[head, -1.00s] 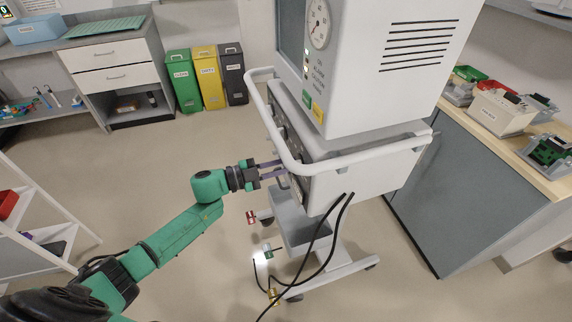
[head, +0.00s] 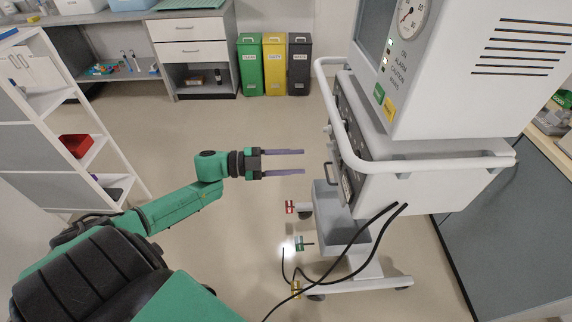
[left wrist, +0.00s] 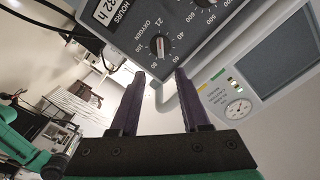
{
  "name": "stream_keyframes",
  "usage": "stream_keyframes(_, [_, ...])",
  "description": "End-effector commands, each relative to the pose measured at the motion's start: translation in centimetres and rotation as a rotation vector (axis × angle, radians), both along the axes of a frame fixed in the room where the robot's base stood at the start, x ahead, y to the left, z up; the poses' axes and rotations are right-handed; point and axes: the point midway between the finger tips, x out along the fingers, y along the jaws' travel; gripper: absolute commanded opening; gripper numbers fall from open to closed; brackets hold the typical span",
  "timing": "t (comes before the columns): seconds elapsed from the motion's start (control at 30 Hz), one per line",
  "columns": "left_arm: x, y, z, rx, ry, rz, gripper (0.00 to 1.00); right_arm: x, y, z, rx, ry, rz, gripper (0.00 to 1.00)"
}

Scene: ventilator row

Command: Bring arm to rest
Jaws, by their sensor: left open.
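My left gripper (head: 303,162) is open and empty in the head view. It points right toward the front of the white ventilator cart, with a gap between its fingertips and the cart. The left arm (head: 180,205) reaches in from the lower left, green and dark. In the left wrist view both purple-grey fingers (left wrist: 160,88) stand apart, and nothing is between them. Beyond them is the ventilator's dark panel (left wrist: 190,25) with an oxygen knob (left wrist: 163,45). My right gripper does not show.
The ventilator (head: 440,180) stands on a wheeled base with a white rail (head: 340,115) around it. Black hoses (head: 360,235) hang to the floor near small red and green fittings. A white shelf rack (head: 90,130) stands left. Green, yellow and black bins (head: 274,65) stand behind. Open floor lies between.

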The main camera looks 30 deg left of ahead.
Motion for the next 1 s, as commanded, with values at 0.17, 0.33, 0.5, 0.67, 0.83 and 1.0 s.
stream_keyframes(0.17, [-1.3, 1.8, -0.1, 0.0, 0.001, 0.001, 0.46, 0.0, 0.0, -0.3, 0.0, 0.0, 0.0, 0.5])
stream_keyframes(0.33, [-1.4, 2.0, 0.1, -0.001, -0.002, 0.0, 0.46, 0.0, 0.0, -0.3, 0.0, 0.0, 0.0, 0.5])
stream_keyframes(0.5, [-1.4, 2.0, 0.0, -0.001, 0.0, 0.001, 0.46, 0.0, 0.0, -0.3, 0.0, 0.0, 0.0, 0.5])
stream_keyframes(0.67, [-1.3, 2.0, 0.0, -0.001, 0.0, 0.004, 0.46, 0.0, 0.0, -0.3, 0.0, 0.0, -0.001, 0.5])
stream_keyframes(0.83, [0.2, 5.2, -4.4, -0.027, 0.077, 0.193, 0.46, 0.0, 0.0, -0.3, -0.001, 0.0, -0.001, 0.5])
stream_keyframes(1.0, [-0.5, 12.0, -18.0, -0.04, 0.343, 0.62, 0.46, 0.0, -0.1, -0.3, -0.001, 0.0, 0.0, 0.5])
